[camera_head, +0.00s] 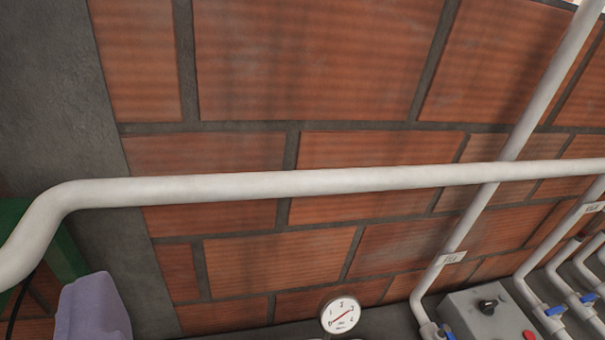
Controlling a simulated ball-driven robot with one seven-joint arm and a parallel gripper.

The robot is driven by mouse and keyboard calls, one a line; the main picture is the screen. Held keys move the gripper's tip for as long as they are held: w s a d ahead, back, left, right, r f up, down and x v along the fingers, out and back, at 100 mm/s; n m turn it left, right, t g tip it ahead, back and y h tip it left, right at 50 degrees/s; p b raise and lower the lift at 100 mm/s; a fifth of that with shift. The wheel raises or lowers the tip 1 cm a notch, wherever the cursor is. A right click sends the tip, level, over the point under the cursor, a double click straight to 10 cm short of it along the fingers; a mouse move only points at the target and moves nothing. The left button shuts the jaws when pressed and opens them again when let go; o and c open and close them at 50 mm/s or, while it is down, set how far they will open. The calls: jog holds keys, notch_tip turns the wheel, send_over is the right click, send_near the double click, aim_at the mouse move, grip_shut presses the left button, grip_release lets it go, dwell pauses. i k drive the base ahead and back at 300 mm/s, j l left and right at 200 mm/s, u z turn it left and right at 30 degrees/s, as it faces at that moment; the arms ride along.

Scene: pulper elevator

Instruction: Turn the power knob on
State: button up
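A black knob (488,305) sits on the sloped top of a grey control box (462,312) at the lower right. I take it to be the power knob; its setting is too small to read. A red button (529,335) shows on the same box, at the bottom edge of the picture. My gripper is not clearly in view, so its place relative to the knob does not show.
A white pipe (330,181) crosses in front of the brick wall. Another pipe (470,228) slants down left of the box. Pipes with blue valve handles (555,310) stand at right. A pressure gauge (340,315) is at bottom centre, a lavender-grey block (92,308) at lower left.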

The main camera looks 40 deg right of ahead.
aim_at(487, 308)
jog(key=z, duration=2.2)
